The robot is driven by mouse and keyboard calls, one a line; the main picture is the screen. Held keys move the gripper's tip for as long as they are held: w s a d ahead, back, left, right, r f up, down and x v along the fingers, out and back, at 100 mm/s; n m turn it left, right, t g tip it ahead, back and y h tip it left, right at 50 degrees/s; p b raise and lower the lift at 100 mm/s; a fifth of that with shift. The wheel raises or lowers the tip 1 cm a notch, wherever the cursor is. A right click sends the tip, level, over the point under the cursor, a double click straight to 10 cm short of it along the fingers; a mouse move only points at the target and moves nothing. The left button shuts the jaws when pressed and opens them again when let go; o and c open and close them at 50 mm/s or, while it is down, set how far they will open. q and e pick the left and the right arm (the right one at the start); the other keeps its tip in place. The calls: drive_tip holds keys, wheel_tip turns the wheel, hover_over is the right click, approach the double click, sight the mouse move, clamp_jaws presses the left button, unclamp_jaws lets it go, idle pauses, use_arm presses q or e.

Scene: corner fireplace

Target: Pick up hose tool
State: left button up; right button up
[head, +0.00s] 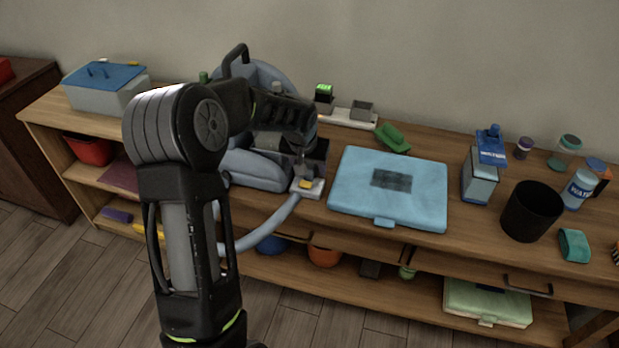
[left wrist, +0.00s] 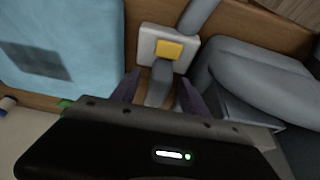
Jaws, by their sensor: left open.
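The hose tool (head: 308,187) has a pale head with a yellow patch and sits near the front edge of the wooden bench, left of the light blue case. A grey hose runs from it down past the bench front. In the left wrist view the hose tool (left wrist: 146,50) has a grey neck that reaches between my fingers. My left gripper (left wrist: 159,82) is open, with one dark finger on each side of that neck; I cannot tell whether they touch it. In the head view my left gripper (head: 302,168) is over the tool, partly hidden by my arm. My right gripper is out of view.
The light blue case (head: 420,190) lies close to the right of the tool. A blue-grey machine (head: 255,171) stands close to its left, partly behind my arm. A green object (head: 393,138), a black bin (head: 532,211) and a blue-topped carton (head: 480,182) stand farther right.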

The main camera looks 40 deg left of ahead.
use_arm(q)
drive_tip(key=shift+c, duration=0.5)
clamp_jaws()
idle(0.3)
